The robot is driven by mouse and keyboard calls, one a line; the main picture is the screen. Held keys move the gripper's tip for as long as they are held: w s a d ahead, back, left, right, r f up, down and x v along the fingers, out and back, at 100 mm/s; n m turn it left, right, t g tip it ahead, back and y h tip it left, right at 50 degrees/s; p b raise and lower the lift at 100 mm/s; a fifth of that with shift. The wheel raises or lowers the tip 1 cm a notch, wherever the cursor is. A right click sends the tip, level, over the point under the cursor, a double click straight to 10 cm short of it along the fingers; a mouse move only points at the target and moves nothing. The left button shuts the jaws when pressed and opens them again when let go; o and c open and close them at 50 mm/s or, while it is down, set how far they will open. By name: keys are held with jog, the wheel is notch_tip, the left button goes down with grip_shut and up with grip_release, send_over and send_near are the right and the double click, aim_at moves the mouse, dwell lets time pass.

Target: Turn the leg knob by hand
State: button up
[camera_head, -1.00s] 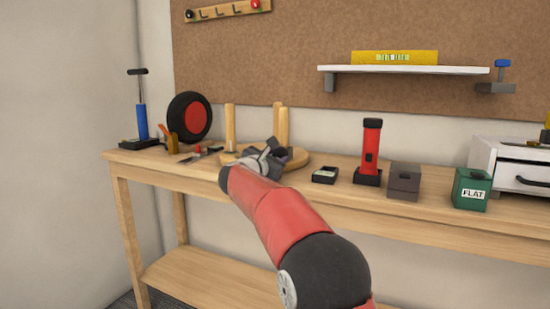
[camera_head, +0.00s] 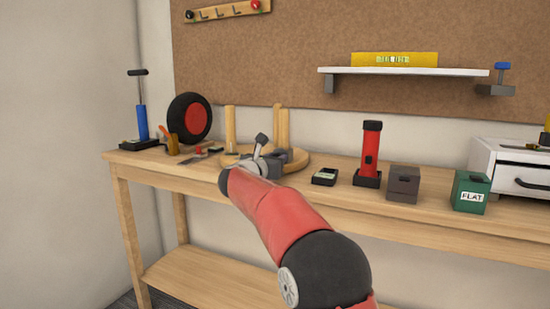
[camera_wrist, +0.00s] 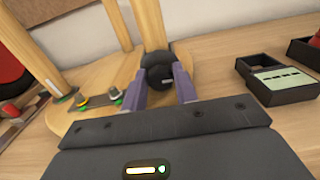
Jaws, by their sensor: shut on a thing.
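An upturned stool with a round wooden seat (camera_head: 299,159) lies on the bench, its wooden legs (camera_head: 230,124) pointing up. In the wrist view the seat (camera_wrist: 85,83) and several legs (camera_wrist: 150,24) show. A round black knob (camera_wrist: 157,66) sits at the base of one leg. My gripper (camera_wrist: 161,75) is shut on this knob, one finger at each side. In the head view my gripper (camera_head: 262,157) is over the seat's near side, and it hides the knob there.
Small fittings (camera_wrist: 83,101) lie on the seat, left of my gripper. A small black tray (camera_head: 324,176) is to the right, then a red flashlight (camera_head: 371,150), a grey box (camera_head: 404,183) and a green box (camera_head: 470,190). A wheel (camera_head: 188,118) stands at the back left.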

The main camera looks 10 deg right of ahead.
jog(key=shift+n+p, duration=0.55)
jog(key=shift+n, duration=1.15)
jog(key=o, duration=0.9)
jog(key=shift+o, duration=0.2)
jog(key=shift+a, duration=0.15)
jog(key=b+v, duration=0.2)
jog(key=v, duration=0.5)
jog(key=shift+s+a, duration=0.2)
jog(key=shift+s, duration=0.1)
